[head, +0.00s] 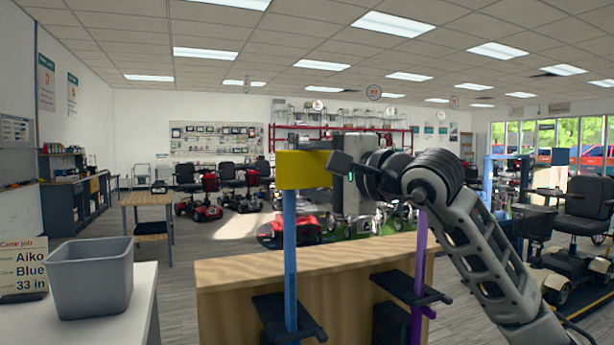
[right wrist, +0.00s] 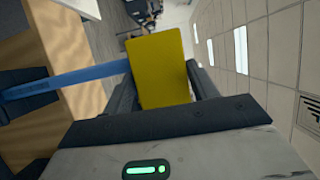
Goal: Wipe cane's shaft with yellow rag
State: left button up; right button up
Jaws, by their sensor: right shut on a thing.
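The yellow rag (head: 303,169) is a flat block in my right gripper (head: 335,168). It also shows between the fingers in the right wrist view (right wrist: 160,69). My right gripper is shut on it. The rag overlaps the upper part of the shaft in the head view. In the right wrist view the shaft (right wrist: 65,80) runs up to the rag's left edge; I cannot tell if they touch. My left gripper is not in view.
A grey bin (head: 91,279) and a job card (head: 22,268) reading Aiko, Blue, 33 in are on the white counter at left. Scooters (head: 200,205) stand behind.

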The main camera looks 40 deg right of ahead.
aim_at(290, 171)
jog(key=shift+w, duration=0.1)
jog(key=shift+w+a+r+p, duration=0.1)
jog(key=shift+a+p, duration=0.2)
jog(key=shift+a, duration=0.2)
jog(key=shift+w+a+r+p, duration=0.1)
jog(key=shift+a+p, duration=0.15)
jog(key=shift+a, duration=0.2)
jog(key=shift+w+a+f+p, duration=0.1)
jog(key=shift+w+a+p, duration=0.1)
jog(key=shift+a, duration=0.3)
jog(key=shift+w+a+f+p, duration=0.1)
jog(key=shift+a+p, duration=0.05)
jog(key=shift+a, duration=0.3)
jog(key=shift+s+a+f+b, duration=0.1)
jog(key=shift+s+a+b, duration=0.05)
jog(key=shift+s+b, duration=0.2)
jog(key=s, duration=0.1)
jog(key=s+b, duration=0.1)
jog(key=s, duration=0.1)
jog(key=shift+s+a, duration=0.15)
jog(key=shift+a, duration=0.2)
jog(key=shift+s+a+b, duration=0.2)
jog(key=shift+s+b, duration=0.15)
jog(key=shift+s, duration=0.55)
